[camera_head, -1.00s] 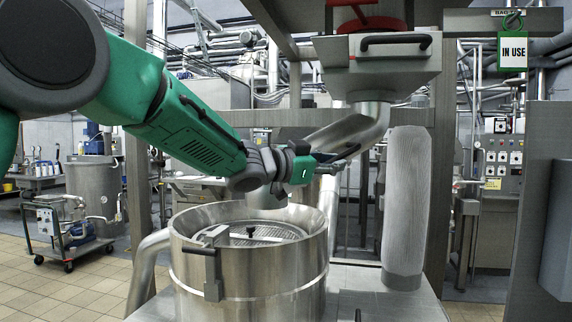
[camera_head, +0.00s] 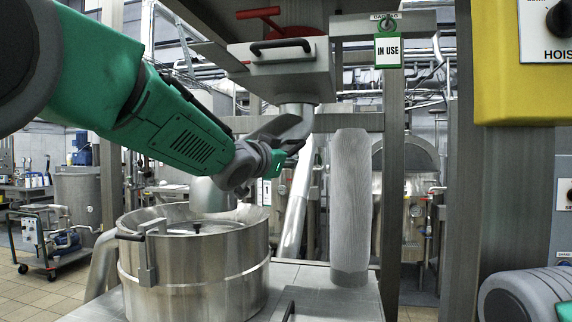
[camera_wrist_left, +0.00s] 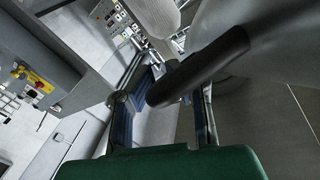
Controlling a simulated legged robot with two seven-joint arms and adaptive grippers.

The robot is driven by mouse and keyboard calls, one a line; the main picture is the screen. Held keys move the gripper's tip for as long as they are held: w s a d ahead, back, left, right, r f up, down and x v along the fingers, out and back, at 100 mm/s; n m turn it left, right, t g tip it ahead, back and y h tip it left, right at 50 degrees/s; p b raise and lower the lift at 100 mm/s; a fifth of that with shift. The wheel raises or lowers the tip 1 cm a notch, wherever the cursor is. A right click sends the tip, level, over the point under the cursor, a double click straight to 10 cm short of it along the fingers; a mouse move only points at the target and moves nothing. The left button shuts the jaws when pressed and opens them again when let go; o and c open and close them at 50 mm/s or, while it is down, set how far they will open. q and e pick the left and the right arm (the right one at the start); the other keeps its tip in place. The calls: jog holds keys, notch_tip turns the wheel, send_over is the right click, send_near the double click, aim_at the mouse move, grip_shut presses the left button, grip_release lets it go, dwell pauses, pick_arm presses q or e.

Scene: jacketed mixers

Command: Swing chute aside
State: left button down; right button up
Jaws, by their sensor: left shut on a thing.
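The chute (camera_head: 289,124) is a bent metal spout under the grey hopper (camera_head: 285,75). Its lower part points left and away behind my wrist, which hides some of it. My left gripper (camera_head: 290,152) is up at the chute's near side, above and right of the open steel mixer vessel (camera_head: 205,265). In the left wrist view, the black handle (camera_wrist_left: 200,68) passes between the two fingers, and the gripper (camera_wrist_left: 160,108) is shut on it. The exact contact is partly hidden. My right gripper is in neither view.
A ribbed pale sleeve (camera_head: 350,205) stands right of the vessel on the steel deck (camera_head: 330,300). A frame post (camera_head: 392,190) with an IN USE sign (camera_head: 387,50) is behind it. A yellow hoist panel (camera_head: 500,65) is near at the upper right.

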pick_arm(q)
jog(key=shift+d+r, duration=0.35)
jog(key=shift+r, duration=0.05)
jog(key=c, duration=1.6)
grip_release()
jog(key=shift+o, duration=0.2)
jog(key=shift+f, duration=0.1)
jog(key=shift+f, duration=0.1)
jog(key=shift+s+a, duration=0.25)
jog(key=shift+s, duration=0.25)
jog(key=v, duration=1)
jog(key=shift+s, duration=0.4)
